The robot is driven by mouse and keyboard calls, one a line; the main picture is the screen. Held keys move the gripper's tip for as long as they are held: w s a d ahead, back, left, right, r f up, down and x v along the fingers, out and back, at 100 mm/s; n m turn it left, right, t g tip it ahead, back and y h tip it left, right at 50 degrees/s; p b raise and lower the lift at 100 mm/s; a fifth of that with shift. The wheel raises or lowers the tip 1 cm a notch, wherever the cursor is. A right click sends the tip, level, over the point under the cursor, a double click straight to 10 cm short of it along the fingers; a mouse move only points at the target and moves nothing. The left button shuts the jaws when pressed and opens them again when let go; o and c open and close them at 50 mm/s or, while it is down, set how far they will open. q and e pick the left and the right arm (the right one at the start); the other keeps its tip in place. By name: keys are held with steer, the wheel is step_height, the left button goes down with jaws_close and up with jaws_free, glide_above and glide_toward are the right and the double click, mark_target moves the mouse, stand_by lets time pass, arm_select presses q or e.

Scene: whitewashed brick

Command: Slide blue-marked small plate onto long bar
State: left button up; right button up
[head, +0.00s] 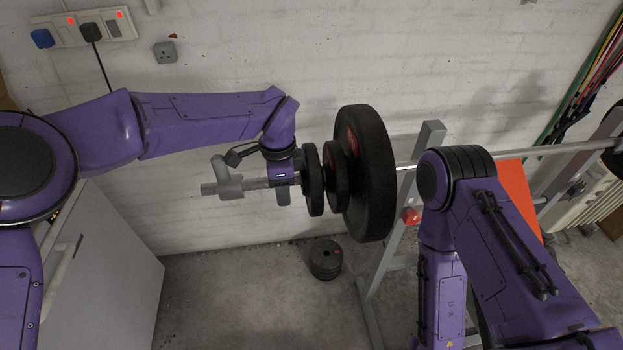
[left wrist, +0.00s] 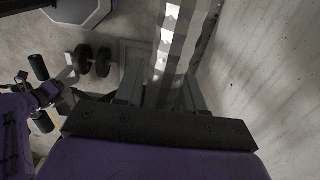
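The long bar (head: 255,184) runs left to right through a large black plate (head: 372,175), a medium plate (head: 340,180) and the outermost small plate (head: 313,180). No blue marking is visible on the plates, so I cannot tell whether the small one is the blue-marked plate. My left gripper (head: 284,190) is at the bar sleeve, just left of the small plate. Whether it touches or grips the plate is unclear. The left wrist view shows a pale, shiny bar-like surface (left wrist: 180,45) beyond the gripper's dark edge. My right gripper is not visible.
A grey clamp-like piece (head: 229,183) is near the bar's free left end. A grey rack upright (head: 427,140) stands right of the large plate. A short plate stack (head: 326,259) is on the floor. A white cabinet (head: 110,265) stands lower left. Brick wall lies behind.

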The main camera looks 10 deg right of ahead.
arm_select(q)
steer(key=shift+d, duration=0.5)
steer(key=shift+a+r, duration=0.25)
steer(key=shift+a, duration=0.45)
step_height(320, 180, up, 10)
steer(key=p, duration=0.5)
steer(key=shift+f, duration=0.2)
steer(key=shift+f, duration=0.1)
